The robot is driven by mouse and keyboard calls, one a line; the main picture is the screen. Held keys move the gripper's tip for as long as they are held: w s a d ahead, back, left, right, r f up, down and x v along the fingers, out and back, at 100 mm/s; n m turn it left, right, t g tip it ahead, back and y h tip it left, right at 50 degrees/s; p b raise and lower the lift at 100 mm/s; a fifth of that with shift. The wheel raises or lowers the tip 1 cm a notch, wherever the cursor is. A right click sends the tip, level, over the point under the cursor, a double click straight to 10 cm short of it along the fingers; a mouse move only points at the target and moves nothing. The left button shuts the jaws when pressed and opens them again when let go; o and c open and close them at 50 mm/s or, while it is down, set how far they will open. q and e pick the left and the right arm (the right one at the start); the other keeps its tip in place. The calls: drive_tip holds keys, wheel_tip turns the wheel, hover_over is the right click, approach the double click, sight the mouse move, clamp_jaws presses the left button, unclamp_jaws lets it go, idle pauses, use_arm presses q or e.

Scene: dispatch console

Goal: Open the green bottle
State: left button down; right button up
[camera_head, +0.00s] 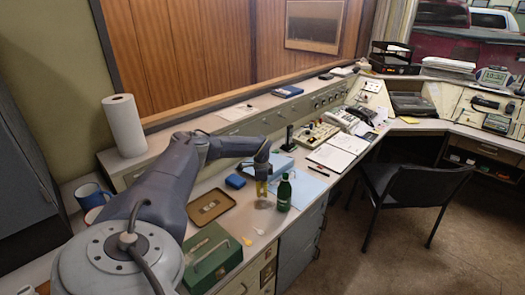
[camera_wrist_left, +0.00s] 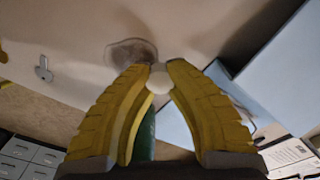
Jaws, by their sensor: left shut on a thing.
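The green bottle (camera_head: 284,194) stands upright on the desk near its front edge. My left gripper (camera_head: 262,190), with yellow fingers, points down just left of the bottle. In the wrist view the left gripper (camera_wrist_left: 160,80) is shut on a small white round cap (camera_wrist_left: 160,82) at its fingertips. Part of the green bottle (camera_wrist_left: 146,137) shows behind the fingers there. The cap looks apart from the bottle, but the fingers hide part of the view. My right gripper is not in view.
A black chair (camera_head: 415,190) stands on the floor.

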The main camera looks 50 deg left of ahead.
sight(262, 192)
use_arm(q)
drive_tip(key=shift+f, duration=1.4)
drive_tip(key=shift+f, duration=0.2)
drive_tip(key=c, duration=1.4)
unclamp_jaws()
